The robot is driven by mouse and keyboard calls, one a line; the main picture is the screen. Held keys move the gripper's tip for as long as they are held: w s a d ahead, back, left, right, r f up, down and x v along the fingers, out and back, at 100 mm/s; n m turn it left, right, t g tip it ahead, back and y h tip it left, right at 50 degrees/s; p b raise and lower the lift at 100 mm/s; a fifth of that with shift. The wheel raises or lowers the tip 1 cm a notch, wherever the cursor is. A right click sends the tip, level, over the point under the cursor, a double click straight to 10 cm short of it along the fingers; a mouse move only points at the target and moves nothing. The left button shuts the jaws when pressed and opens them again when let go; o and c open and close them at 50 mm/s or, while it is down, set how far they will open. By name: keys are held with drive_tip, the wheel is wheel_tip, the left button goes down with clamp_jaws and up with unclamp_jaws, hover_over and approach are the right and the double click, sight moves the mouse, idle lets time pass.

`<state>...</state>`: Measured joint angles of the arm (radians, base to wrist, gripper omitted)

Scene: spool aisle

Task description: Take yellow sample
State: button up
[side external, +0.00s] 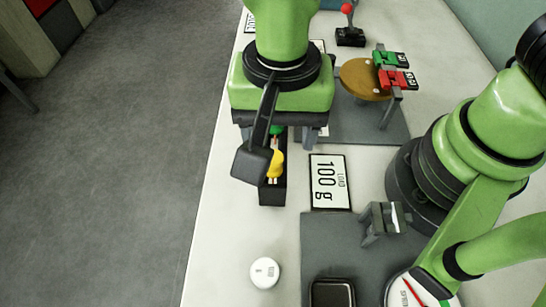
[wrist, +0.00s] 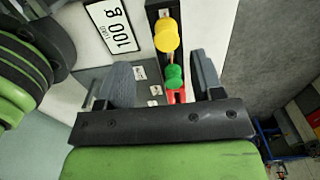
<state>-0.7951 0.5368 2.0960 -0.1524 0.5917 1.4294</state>
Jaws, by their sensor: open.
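The yellow sample (side external: 277,161) has a round yellow top and stands in a narrow black rack (side external: 272,196). In the wrist view the yellow sample (wrist: 166,36) is just above the fingers in the picture. A green-topped sample (wrist: 173,76) shows between the fingers, with something red partly hidden below it. My gripper (wrist: 163,76) is open and empty. In the side view my gripper (side external: 281,138) is over the back part of the rack, and my wrist camera partly covers the rack and the yellow sample. I cannot tell the height of the fingertips.
A "100 g" sign (side external: 330,182) lies right of the rack. A white round weight (side external: 265,272) is in front. A brown round stand (side external: 366,80) with green and red clips is behind right. A grey clamp (side external: 384,221) stands near the right arm. The table's left edge is close by.

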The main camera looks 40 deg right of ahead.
sight(276, 169)
drive_tip(key=shift+w+a+f, duration=0.15)
drive_tip(key=shift+f, duration=1.55)
drive_tip(key=shift+w+a+f, duration=0.1)
drive_tip(key=shift+w+f, duration=0.05)
drive_tip(key=shift+f, duration=1.55)
drive_tip(key=c, duration=1)
drive_tip(key=shift+r, duration=0.1)
